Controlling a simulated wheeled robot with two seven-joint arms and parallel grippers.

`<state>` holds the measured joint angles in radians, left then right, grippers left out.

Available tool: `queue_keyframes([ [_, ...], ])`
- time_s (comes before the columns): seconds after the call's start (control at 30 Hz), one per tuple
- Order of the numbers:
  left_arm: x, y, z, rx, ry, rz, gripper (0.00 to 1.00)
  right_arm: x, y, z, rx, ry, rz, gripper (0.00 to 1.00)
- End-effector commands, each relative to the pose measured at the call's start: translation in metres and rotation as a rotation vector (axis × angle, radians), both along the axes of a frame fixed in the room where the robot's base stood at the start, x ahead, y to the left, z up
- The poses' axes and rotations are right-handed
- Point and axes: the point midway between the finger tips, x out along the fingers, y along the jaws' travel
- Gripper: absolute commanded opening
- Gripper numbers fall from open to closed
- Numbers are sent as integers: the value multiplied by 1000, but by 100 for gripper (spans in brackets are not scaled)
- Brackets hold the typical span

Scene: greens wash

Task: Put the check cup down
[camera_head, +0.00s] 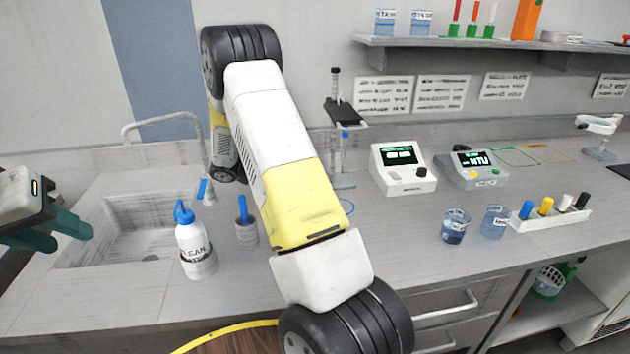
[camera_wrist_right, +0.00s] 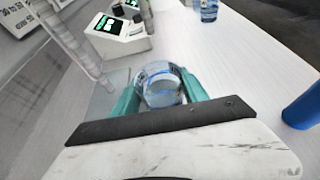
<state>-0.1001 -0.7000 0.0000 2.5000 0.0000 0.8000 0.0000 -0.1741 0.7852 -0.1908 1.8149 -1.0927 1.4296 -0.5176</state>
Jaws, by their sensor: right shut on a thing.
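The check cup (camera_wrist_right: 160,88) is a clear cup with a blue band and bluish contents, seen from above in the right wrist view. The teal fingers of my right gripper (camera_wrist_right: 158,97) are shut on its two sides. I cannot tell whether its base touches the counter. In the head view my right arm hides the right gripper and most of the cup; a blue edge just right of the arm may be its rim. My left gripper (camera_head: 52,232) is open and empty at the far left, beside the sink.
Two meters (camera_head: 403,169) (camera_head: 472,168) stand at the back, right of a stand (camera_head: 345,178). Two labelled blue cups (camera_head: 455,227) (camera_head: 495,221) and a marker rack (camera_head: 548,222) stand right. A wash bottle (camera_head: 194,243) and grey holder (camera_head: 246,233) stand left. Counter between stand and cups is clear.

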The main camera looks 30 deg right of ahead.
Motion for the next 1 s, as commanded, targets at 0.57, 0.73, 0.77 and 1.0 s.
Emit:
queue_keyframes([
  [0.57,0,0,0,0,0,0,36,-13,-41,-5,-1,-2,-1,0],
  [0.73,0,0,0,0,0,0,36,-18,-56,-6,0,0,-3,0],
  [0.77,0,0,0,0,0,0,36,-19,-59,-6,0,0,-3,0],
  [1.0,0,0,0,0,0,0,36,-24,-77,-13,1,2,1,0],
])
